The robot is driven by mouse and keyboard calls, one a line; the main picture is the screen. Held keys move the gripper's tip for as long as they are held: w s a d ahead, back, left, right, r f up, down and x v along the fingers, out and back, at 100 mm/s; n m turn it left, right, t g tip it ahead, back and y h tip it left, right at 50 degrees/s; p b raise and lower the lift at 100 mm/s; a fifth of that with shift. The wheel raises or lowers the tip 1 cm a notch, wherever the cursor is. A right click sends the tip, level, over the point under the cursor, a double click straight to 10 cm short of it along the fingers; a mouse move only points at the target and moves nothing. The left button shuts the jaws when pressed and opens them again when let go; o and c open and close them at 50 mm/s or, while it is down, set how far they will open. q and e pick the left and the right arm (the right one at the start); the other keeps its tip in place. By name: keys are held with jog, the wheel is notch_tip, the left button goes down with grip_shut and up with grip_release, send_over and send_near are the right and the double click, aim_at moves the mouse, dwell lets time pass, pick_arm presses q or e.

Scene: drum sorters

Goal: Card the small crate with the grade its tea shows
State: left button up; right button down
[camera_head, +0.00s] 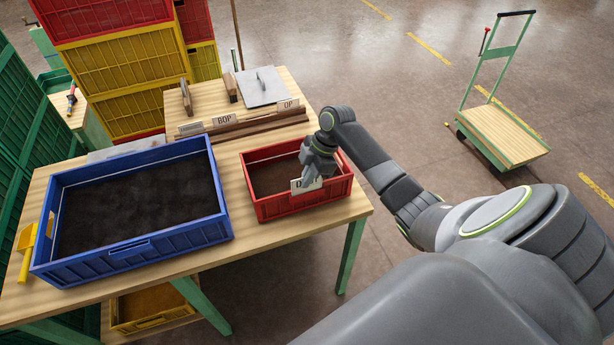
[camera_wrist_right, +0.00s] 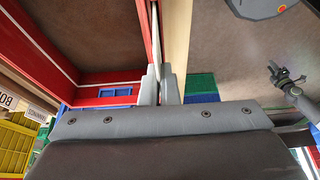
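The small red crate (camera_head: 262,207) stands on the right part of the wooden table, with dark brown tea (camera_head: 272,176) inside. My right gripper (camera_head: 312,178) is at its front wall, shut on a pale card (camera_head: 301,187). The card's lettering starts with "D"; the gripper hides the rest. In the right wrist view the card (camera_wrist_right: 156,45) is edge-on between the fingers (camera_wrist_right: 160,86), along the red wall; I cannot tell whether it is seated. A small dark arm end (camera_wrist_right: 287,80), seemingly my left gripper, shows there; its fingers are unclear.
A large blue crate (camera_head: 140,249) of dark tea stands left of the red one. Behind are a wooden card rack (camera_head: 258,131) with BOP (camera_head: 222,120) and OP (camera_head: 288,104) cards, and a grey plate (camera_head: 262,86). A yellow scoop (camera_head: 26,245) lies at the left edge.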

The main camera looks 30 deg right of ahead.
jog(key=shift+f+b, duration=0.35)
jog(key=shift+f, duration=0.4)
dwell(0.4)
jog(key=c, duration=2.1)
grip_release()
jog(key=shift+c, duration=0.2)
jog(key=o, duration=0.5)
jog(key=shift+o, duration=0.2)
jog(key=shift+r, duration=0.1)
jog(key=shift+r+p, duration=2.95)
jog(key=shift+r, duration=0.05)
